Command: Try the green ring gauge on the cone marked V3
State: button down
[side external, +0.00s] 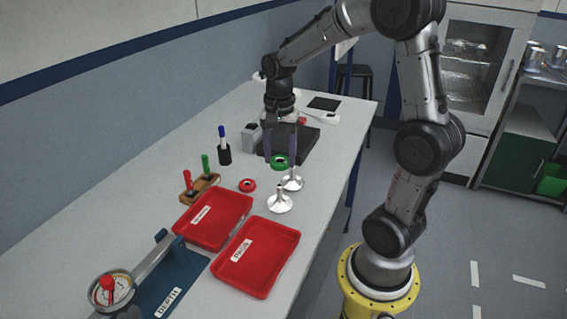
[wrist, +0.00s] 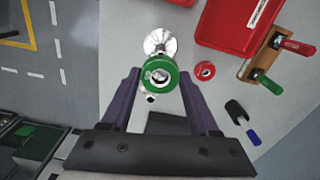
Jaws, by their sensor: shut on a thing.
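The green ring gauge (side external: 280,163) is held between the fingertips of my gripper (side external: 281,153), above the bench. In the wrist view the green ring (wrist: 160,87) sits between the purple fingers of my gripper (wrist: 160,78). Two silver cones on round bases stand on the bench: one (side external: 293,184) close below and right of the ring, the other (side external: 280,205) nearer the trays. One cone (wrist: 160,41) shows clear of the ring in the wrist view; the other is mostly hidden by the ring. I cannot read a V3 mark on either cone.
A red ring gauge (side external: 247,185) lies left of the cones. A dark block (side external: 307,142) lies behind.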

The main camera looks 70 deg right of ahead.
aim_at(280, 185)
jog(key=shift+a, duration=0.25)
jog(key=shift+f, duration=2.35)
jog(key=shift+f, duration=1.9)
jog(key=shift+r, duration=0.1)
dwell(1.4)
jog(key=shift+r, duration=2.9)
